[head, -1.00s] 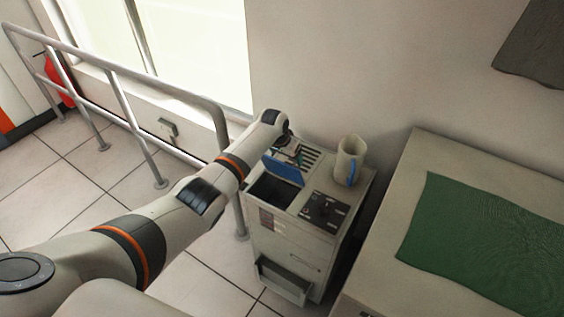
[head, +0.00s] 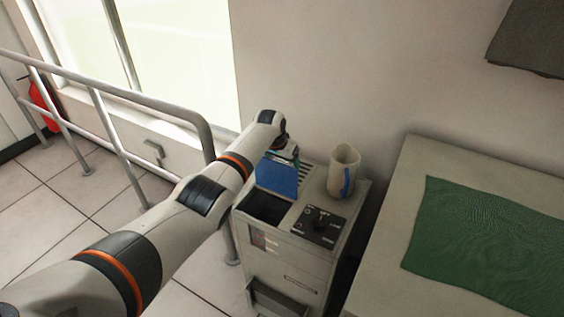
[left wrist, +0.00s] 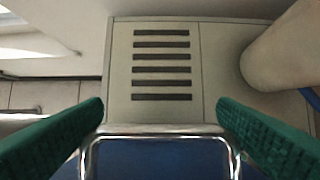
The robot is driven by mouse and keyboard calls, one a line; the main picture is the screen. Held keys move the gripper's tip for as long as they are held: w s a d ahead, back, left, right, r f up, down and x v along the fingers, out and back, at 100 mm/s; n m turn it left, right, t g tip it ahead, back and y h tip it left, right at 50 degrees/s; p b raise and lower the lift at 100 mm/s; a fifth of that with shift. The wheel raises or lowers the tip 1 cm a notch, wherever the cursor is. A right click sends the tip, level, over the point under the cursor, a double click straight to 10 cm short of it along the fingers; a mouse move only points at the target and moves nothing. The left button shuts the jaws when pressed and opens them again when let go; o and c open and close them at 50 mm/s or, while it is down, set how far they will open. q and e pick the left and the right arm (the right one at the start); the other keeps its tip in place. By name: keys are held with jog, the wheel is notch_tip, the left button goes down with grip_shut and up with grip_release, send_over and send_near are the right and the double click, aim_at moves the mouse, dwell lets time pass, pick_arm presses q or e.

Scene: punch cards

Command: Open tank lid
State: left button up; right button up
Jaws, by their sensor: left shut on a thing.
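The blue tank lid (head: 278,178) is raised and tilted on top of the grey cabinet, at the back of the tank. The dark tank opening (head: 264,208) shows in front of it. My left gripper (head: 293,153) is behind the lid's upper edge, mostly hidden by my wrist and the lid. The blue lid also fills the bottom of that view (left wrist: 160,160). My right gripper is not in view.
A cream mug (head: 343,171) with a blue handle stands on the cabinet, right of the lid. A black control panel (head: 318,223) is at the front right. A metal railing (head: 120,88) runs on the left. A table with a green mat (head: 480,240) is on the right.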

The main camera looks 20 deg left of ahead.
pick_arm(q)
jog(key=shift+d, duration=0.1)
jog(key=o, duration=1.2)
jog(key=shift+w, duration=0.1)
jog(key=shift+o, duration=0.5)
jog(key=shift+f, duration=0.1)
jog(key=shift+r, duration=0.35)
jog(key=p+v, duration=0.3)
jog(key=v, duration=0.7)
jog(key=shift+s+r, duration=0.3)
jog(key=shift+r, duration=0.3)
